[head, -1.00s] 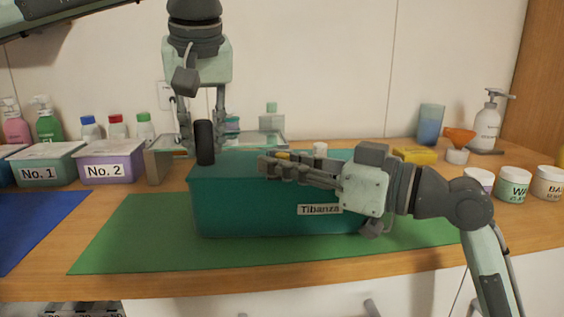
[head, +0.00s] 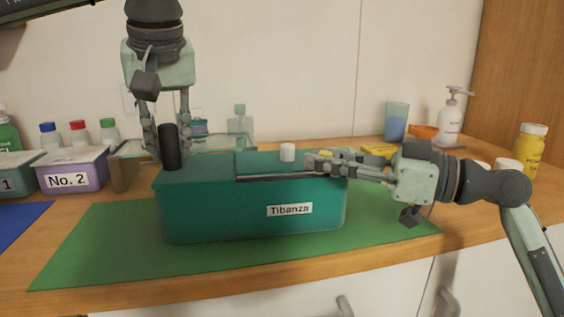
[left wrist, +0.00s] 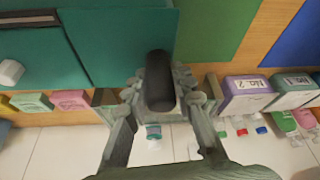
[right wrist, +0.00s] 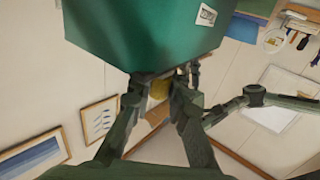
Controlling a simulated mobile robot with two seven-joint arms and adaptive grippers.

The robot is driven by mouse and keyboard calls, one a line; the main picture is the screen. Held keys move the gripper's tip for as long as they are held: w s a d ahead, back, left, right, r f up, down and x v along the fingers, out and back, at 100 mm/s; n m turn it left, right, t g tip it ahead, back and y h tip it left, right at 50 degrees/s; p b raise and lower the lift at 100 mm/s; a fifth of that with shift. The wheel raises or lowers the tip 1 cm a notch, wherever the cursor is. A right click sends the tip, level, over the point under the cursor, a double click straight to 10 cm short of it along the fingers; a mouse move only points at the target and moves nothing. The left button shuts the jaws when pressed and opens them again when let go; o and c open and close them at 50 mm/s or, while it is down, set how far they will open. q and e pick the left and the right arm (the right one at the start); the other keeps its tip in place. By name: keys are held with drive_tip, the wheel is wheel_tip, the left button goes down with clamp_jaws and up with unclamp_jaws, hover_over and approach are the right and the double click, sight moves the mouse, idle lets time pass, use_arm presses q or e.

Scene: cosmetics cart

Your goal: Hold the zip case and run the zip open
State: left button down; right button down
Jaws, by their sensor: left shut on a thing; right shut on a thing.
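The teal zip case (head: 215,215), labelled "Tibanza", sits upright on a green mat (head: 100,250). My left gripper (head: 170,150) comes down at its left end, shut on a black upright cylindrical grip (head: 170,155), which also shows in the left wrist view (left wrist: 159,82). My right gripper (head: 312,162) is shut at the upper front edge, right of the middle; its fingers hide the zip pull. A dark slit (head: 265,178) runs along that edge, left of these fingers. In the right wrist view the case (right wrist: 150,30) is above the fingers.
A purple "No. 2" box (head: 75,172) and several capped bottles stand left. A white-topped item (head: 287,152) shows at the case's top, and a clear bottle (head: 240,125) stands behind. A yellow item (head: 380,151), blue cup (head: 396,122) and pump bottle (head: 450,118) are right. The mat's front is clear.

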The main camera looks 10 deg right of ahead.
use_arm(q)
drive_tip(key=shift+r, duration=0.1)
use_arm(e)
drive_tip(key=shift+d+f, duration=0.1)
drive_tip(key=shift+d, duration=0.6)
use_arm(q)
drive_tip(key=shift+a, duration=0.1)
use_arm(e)
drive_tip(key=c, duration=1.4)
unclamp_jaws()
drive_tip(key=v, duration=1.2)
drive_tip(key=shift+s, duration=0.1)
